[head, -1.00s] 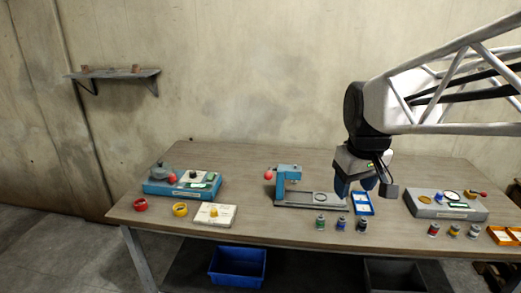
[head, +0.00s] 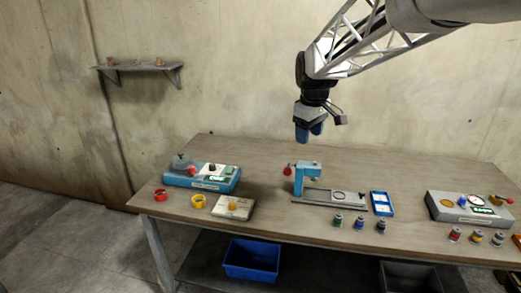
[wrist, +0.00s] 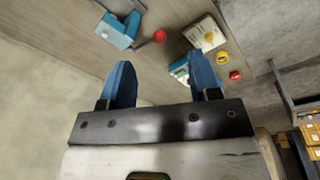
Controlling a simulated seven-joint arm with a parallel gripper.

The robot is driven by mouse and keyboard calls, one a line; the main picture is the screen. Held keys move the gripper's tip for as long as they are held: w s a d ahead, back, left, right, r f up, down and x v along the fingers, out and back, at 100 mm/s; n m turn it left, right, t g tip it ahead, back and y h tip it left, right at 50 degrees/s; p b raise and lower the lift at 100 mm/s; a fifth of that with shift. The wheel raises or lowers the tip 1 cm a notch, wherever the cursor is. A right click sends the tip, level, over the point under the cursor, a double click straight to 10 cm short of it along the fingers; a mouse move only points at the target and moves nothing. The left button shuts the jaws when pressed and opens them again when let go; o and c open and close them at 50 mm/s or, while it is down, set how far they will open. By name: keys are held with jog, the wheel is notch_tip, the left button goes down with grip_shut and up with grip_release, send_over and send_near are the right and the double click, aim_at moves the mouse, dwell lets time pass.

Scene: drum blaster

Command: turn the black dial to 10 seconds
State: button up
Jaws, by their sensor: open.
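The black dial (head: 212,167) is a small dark knob on a white patch on top of the blue box (head: 205,184) at the left of the table. A green panel (head: 231,170) is beside it. The dial's markings are too small to read. My gripper (head: 309,133) has blue fingers and is open and empty. It hangs high above the back of the table, well to the right of the blue box and apart from it. In the wrist view, the blue box (wrist: 180,67) shows partly between the fingers, mostly hidden by the right finger; the dial cannot be made out there.
A blue press (head: 299,181) with a red ball stands mid-table. A white box with a yellow knob (head: 233,206), a red ring (head: 161,194) and a yellow ring (head: 198,201) are in front of the blue box. A grey box (head: 468,208) is at the right.

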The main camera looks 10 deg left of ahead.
jog(key=w+a+f+n, duration=0.3)
jog(key=w+a, duration=0.5)
jog(key=a, duration=0.1)
jog(key=n+g, duration=0.1)
jog(key=n, duration=0.7)
send_over(212, 164)
notch_tip(212, 164, down, 17)
jog(key=shift+s+f, duration=0.1)
jog(key=shift+f, duration=0.15)
jog(key=shift+f, duration=3.8)
jog(key=c, duration=0.9)
